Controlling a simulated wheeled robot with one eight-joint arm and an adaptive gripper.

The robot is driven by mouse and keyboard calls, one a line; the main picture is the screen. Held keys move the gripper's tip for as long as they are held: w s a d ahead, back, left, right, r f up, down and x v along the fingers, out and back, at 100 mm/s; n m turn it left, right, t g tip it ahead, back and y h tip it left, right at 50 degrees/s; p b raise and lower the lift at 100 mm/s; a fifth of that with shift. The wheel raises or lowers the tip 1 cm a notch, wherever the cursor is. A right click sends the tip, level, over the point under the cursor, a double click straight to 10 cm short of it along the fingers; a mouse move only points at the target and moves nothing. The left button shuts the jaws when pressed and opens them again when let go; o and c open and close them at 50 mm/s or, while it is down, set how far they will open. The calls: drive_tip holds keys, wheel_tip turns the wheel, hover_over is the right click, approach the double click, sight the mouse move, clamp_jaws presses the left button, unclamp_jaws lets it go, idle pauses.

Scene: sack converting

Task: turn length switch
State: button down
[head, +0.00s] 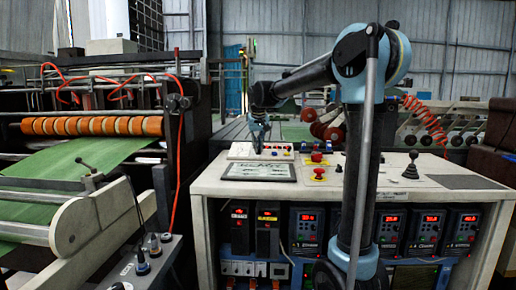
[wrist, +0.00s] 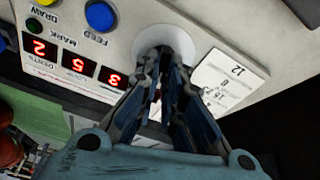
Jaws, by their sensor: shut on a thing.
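The length switch (wrist: 168,36) shows in the wrist view as a round pale base on the light grey panel (wrist: 225,30). Its grip part is mostly hidden between my fingers. My gripper (wrist: 164,72) is shut on the switch, with dark fingertips against its base. A white label (wrist: 228,80) with printed numbers, 12 and 0 among them, sits beside the switch. In the head view my gripper (head: 259,146) reaches down to the small control box (head: 240,151) at the back of the console; the switch is too small to make out there.
Red digit displays (wrist: 78,64) and a blue FEED button (wrist: 100,15) lie left of the switch. The console top (head: 340,188) carries a framed screen (head: 258,172), red stop buttons (head: 317,157) and a joystick (head: 411,170). The roller machine (head: 95,125) stands left.

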drive_tip(key=shift+n, duration=0.4)
drive_tip(key=shift+n+g+y, duration=0.3)
drive_tip(key=shift+n+y, duration=0.1)
drive_tip(key=shift+n, duration=2.1)
drive_tip(key=shift+s, duration=0.1)
drive_tip(key=c, duration=1.7)
unclamp_jaws()
drive_tip(key=shift+f, duration=0.1)
drive_tip(key=shift+a, duration=0.1)
drive_tip(key=v, duration=1.2)
